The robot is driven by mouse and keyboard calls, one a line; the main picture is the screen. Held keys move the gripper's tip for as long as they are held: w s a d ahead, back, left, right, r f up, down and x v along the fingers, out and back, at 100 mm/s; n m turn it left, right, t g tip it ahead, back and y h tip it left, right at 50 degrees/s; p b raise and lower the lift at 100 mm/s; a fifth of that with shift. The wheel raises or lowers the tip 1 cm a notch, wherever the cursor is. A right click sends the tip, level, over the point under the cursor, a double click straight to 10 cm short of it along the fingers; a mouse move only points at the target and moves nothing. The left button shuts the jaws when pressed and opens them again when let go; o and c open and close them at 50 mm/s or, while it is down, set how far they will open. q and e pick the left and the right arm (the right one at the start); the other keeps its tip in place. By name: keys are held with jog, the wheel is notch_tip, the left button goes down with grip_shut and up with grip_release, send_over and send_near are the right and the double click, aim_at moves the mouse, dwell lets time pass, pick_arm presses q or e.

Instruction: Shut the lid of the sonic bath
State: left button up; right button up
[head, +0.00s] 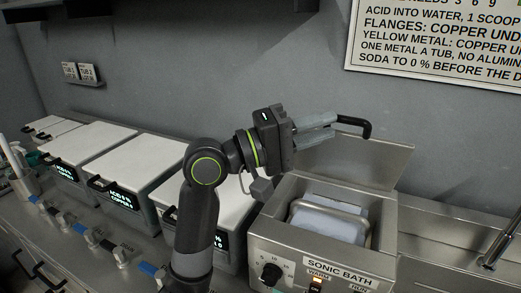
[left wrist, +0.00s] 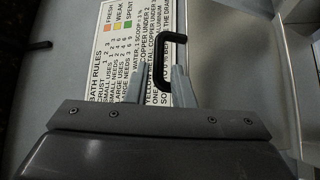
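The sonic bath (head: 315,250) is a grey metal box at the right of the head view. Its lid (head: 358,158) stands raised at the back, and a white-blue interior with a metal basket rim (head: 335,213) shows inside. The lid's black bent handle (head: 367,127) sticks up near the top. My left gripper (head: 331,125) is over the bath with its fingertips at the handle. In the left wrist view the fingers (left wrist: 163,82) are apart, and the black handle (left wrist: 160,62) lies in line with the gap between them; contact cannot be told. My right gripper is not in view.
A row of lidded tubs (head: 125,163) stands along the counter to the left, with several valve knobs in front. A sink and metal tap (head: 500,240) are at the far right. A rules sign (head: 440,45) hangs on the wall behind.

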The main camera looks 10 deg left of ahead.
pick_arm(q)
jog(key=b+v, duration=0.1)
jog(key=v, duration=0.9)
jog(key=shift+a+b, duration=0.2)
jog(key=shift+b, duration=0.15)
jog(key=shift+s, duration=0.1)
jog(key=shift+c, duration=0.2)
